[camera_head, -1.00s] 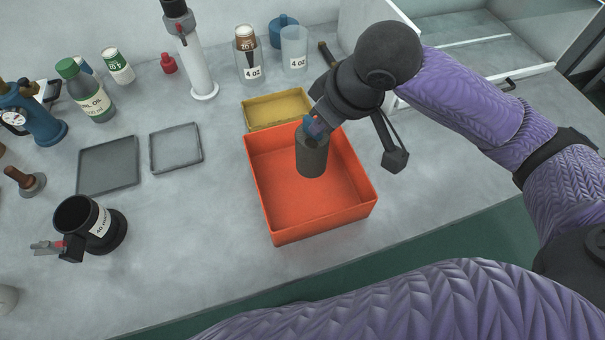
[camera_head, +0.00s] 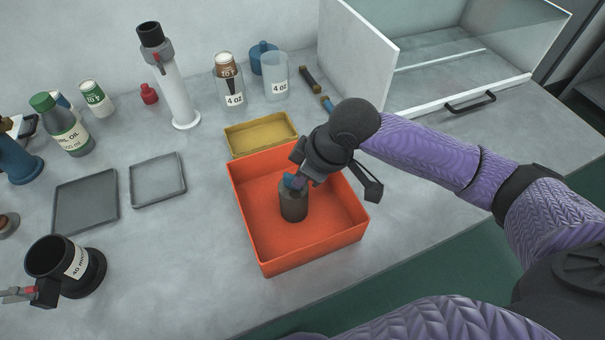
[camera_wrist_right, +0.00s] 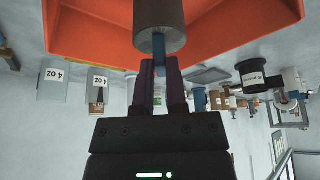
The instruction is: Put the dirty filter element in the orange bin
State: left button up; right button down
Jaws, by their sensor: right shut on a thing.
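The dirty filter element (camera_head: 293,204) is a dark grey cylinder with a blue stem on top. It is upright inside the orange bin (camera_head: 315,248), near the bin's middle. My right gripper (camera_head: 296,180) reaches in from the upper right and is shut on the blue stem. I cannot tell whether the cylinder's bottom touches the bin floor. In the right wrist view the grey cylinder (camera_wrist_right: 160,20) is just beyond the fingertips (camera_wrist_right: 160,65), with the orange wall (camera_wrist_right: 90,40) behind it. My left gripper is not in view.
A yellow tray (camera_head: 242,149) stands against the bin's back. Two grey trays (camera_head: 85,205) (camera_head: 157,183) lie to the left. A black labelled cup (camera_head: 50,258) is at front left. Bottles, a white cylinder (camera_head: 176,95) and a white-walled cabinet (camera_head: 355,55) stand behind.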

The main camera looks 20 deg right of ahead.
jog(key=c, duration=0.8)
grip_release()
jog(key=shift+f, duration=0.1)
jog(key=shift+o, duration=0.7)
pick_arm(q)
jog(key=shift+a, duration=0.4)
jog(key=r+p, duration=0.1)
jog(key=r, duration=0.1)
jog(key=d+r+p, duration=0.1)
jog(key=p, duration=0.1)
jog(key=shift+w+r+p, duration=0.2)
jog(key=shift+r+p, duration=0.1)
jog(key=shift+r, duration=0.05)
pick_arm(e)
jog(key=v, duration=1.2)
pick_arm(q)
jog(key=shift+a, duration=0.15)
